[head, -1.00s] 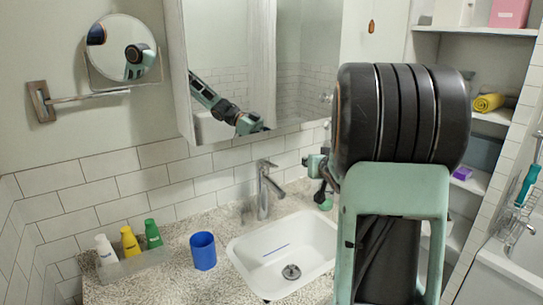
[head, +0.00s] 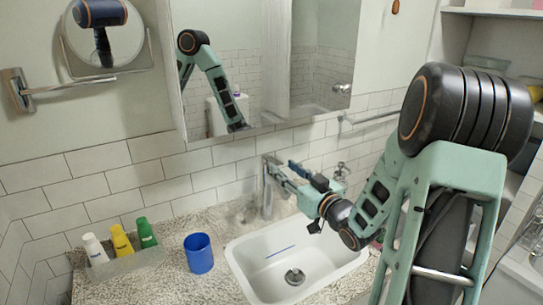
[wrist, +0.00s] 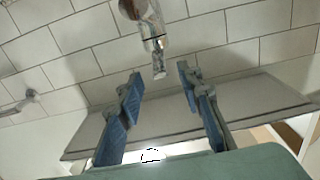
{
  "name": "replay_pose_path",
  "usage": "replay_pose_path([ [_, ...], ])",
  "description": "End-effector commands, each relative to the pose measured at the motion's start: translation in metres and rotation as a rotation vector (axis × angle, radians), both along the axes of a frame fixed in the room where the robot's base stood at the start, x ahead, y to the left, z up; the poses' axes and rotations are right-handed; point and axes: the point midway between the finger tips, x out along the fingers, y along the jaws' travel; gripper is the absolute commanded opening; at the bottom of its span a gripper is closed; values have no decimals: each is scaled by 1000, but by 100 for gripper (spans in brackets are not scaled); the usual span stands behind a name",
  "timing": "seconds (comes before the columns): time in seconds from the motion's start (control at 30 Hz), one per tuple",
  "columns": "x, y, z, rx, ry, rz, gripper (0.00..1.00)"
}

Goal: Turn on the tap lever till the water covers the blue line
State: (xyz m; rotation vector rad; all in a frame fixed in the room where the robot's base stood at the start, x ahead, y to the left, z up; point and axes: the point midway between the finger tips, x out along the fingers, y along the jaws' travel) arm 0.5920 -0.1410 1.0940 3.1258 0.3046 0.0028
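The chrome tap (head: 268,192) stands upright behind the white sink (head: 238,262). In the wrist view, the tap (wrist: 149,22) comes down from the top edge, with its narrow lever (wrist: 158,66) pointing toward the gap between my fingers. The blue line (head: 281,251) shows on the sink's inner back wall; I see no water in the basin. My gripper (head: 284,170) is at the tap's upper part, on its right side. In the wrist view, my gripper (wrist: 160,76) is open, one blue-padded finger on each side, with nothing held. Contact with the lever cannot be told.
A blue cup (head: 199,254) stands left of the sink. A tray (head: 128,266) with green, yellow and white bottles is farther left. The mirror cabinet (head: 250,70) hangs above the tap. A round mirror (head: 105,35) is at upper left.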

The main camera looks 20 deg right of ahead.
Motion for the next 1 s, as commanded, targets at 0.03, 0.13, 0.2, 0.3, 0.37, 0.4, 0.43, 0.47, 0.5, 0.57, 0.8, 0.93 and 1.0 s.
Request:
replay_pose_path([
  [0.03,9,3,1,1,-1,3,33],
  [0.13,29,7,1,2,-1,3,33],
  [0.2,42,9,1,2,-1,2,33],
  [0.3,60,13,1,2,0,2,33],
  [0.37,69,14,1,2,0,1,33],
  [0.4,74,15,1,2,0,0,33],
  [0.43,78,15,1,1,0,0,33],
  [0.47,81,16,1,2,0,0,33],
  [0.5,84,17,1,2,1,0,33],
  [0.57,88,17,0,2,1,-1,33],
  [0.8,91,17,0,1,1,-2,33],
  [0.93,91,17,0,1,1,-2,29],
  [1.0,91,17,0,1,1,-2,21],
])
